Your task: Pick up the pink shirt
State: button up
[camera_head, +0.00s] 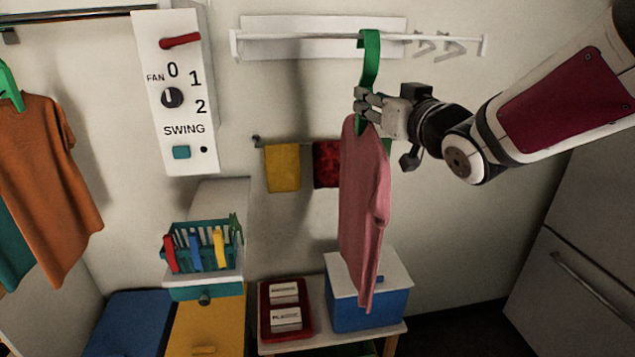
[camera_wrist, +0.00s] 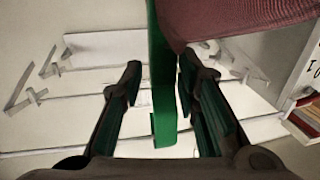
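The pink shirt (camera_head: 365,205) hangs edge-on from a green hanger (camera_head: 370,60), whose hook is at the white wall rack. My gripper (camera_head: 362,108) is at the hanger's neck, just above the shirt's collar, coming from the right. In the wrist view, the hanger (camera_wrist: 162,95) stands between my two fingers (camera_wrist: 160,75), with narrow gaps showing on both sides. The fingers look open around it. The shirt (camera_wrist: 235,18) fills the top right of that view. The hook's exact contact with the rack is unclear.
The white rack (camera_head: 300,46) has more hooks at right. An orange shirt (camera_head: 45,180) hangs at far left beside a fan control panel (camera_head: 178,95). Yellow (camera_head: 282,168) and red (camera_head: 326,165) towels hang behind. Below stand a teal basket (camera_head: 205,245), red tray (camera_head: 287,335) and blue box (camera_head: 368,308).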

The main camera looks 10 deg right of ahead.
jog(key=shift+w+a, duration=0.25)
jog(key=shift+w, duration=0.55)
jog(key=shift+w+a, duration=0.25)
jog(key=shift+w, duration=0.55)
grip_shut()
jog(key=shift+r, duration=0.1)
